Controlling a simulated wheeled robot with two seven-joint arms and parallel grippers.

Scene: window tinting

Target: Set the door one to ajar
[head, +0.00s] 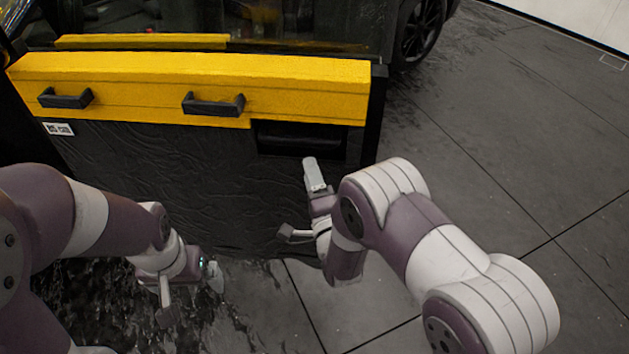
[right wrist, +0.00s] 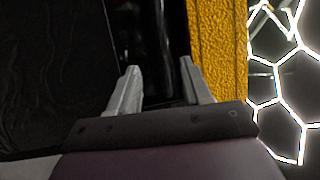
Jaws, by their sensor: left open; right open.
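The door (head: 180,180) fills the left and middle of the head view, with a black wrinkled lower panel and a yellow band (head: 300,85) across its top. A dark recessed handle pocket (head: 300,138) lies at its right end, below the band. My right gripper (head: 298,202) is open and empty, just below and in front of this pocket. In the right wrist view its two fingers (right wrist: 160,80) stand apart, facing the dark recess beside the yellow band (right wrist: 218,50); contact cannot be told. My left gripper (head: 190,298) is open and empty, low in front of the door.
Two black bar handles (head: 213,104) stick out from the yellow band. A small white label (head: 59,129) is on the black panel. A car wheel (head: 418,30) stands behind the door's right end. The grey tiled floor (head: 520,150) on the right is clear.

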